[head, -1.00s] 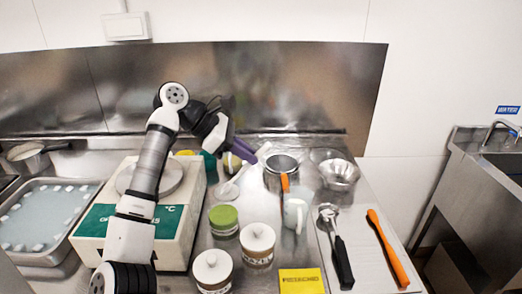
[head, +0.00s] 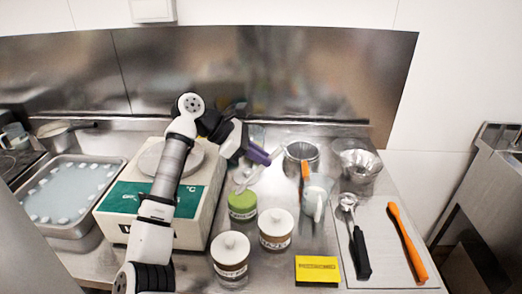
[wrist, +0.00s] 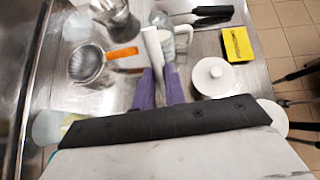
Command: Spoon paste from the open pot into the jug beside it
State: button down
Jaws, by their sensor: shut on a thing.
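My gripper (head: 260,155) has purple fingers, shut on a white spoon (head: 279,151). The spoon's lower end slopes down to the left, just above the green-topped pot (head: 243,206); I cannot tell whether it touches the contents. The pot looks open, with green paste at its top.
Two white-lidded jars (head: 275,230) (head: 230,255) stand in front of the pot. A strainer (head: 300,153) with an orange handle and a metal bowl (head: 357,163) stand behind. A scoop (head: 360,250) and orange spatula (head: 407,245) lie at right.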

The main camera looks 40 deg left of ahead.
aim_at(260, 166)
jog(key=shift+f, duration=1.25)
jog(key=shift+s+a+p, duration=0.15)
jog(key=shift+a+p, duration=0.1)
jog(key=shift+p, duration=0.3)
jog(key=shift+d+f+b, duration=0.15)
jog(key=shift+f+b, duration=0.2)
jog(key=shift+b, duration=0.15)
jog(key=w+d+r+g+y+b, duration=0.1)
jog(key=w+d+g+y, duration=0.2)
jog(key=d+g+y, duration=0.1)
jog(key=shift+w+d+r+g+y, duration=0.25)
jog(key=shift+w+d+g+y, duration=0.25)
jog(key=shift+y, duration=0.9)
jog(key=shift+s+a, duration=0.1)
jog(key=shift+s, duration=0.05)
